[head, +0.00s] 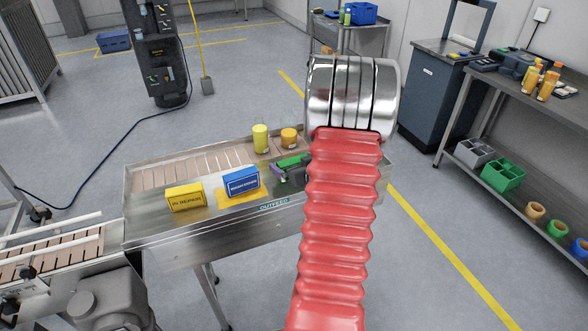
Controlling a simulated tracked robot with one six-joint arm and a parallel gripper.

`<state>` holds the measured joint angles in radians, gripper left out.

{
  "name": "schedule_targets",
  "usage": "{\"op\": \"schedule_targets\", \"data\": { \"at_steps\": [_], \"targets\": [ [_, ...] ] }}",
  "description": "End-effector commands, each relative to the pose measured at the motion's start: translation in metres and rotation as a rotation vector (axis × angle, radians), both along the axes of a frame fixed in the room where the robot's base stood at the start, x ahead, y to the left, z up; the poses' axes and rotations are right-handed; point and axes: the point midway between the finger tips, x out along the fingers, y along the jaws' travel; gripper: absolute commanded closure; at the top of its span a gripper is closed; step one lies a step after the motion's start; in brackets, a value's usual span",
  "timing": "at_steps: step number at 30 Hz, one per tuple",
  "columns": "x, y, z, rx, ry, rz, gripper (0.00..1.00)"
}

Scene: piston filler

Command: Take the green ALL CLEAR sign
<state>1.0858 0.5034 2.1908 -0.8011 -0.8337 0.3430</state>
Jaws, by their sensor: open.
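The green sign (289,160) stands on the metal outfeed table, right of the blue sign. Only a green strip of it shows, and its lettering cannot be read. My gripper (290,174) is at the sign, mostly hidden behind my red-sleeved arm. Its dark parts show just in front of and beside the green strip. It is open. Whether its fingers touch the sign cannot be seen.
A yellow IN REPAIR sign (185,197) and a blue sign (241,182) stand to the left on the outfeed table (190,240). A yellow jar (260,138) and an orange-yellow jar (289,138) stand close behind. A workbench (540,104) is at the right.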

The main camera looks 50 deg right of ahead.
Motion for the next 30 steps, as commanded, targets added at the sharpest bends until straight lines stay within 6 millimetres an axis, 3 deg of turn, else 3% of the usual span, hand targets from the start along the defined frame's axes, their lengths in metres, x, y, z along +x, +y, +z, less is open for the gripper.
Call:
{"op": "schedule_targets", "data": {
  "at_steps": [8, 24, 30],
  "targets": [
    [-0.0001, 0.0002, 0.0002, 0.0, 0.0, 0.0, 0.0],
    [0.0, 0.0002, 0.0003, 0.0, 0.0, 0.0, 0.38],
    [0.0001, 0.0002, 0.0006, 0.0, -0.001, 0.0, 0.38]
  ]
}}
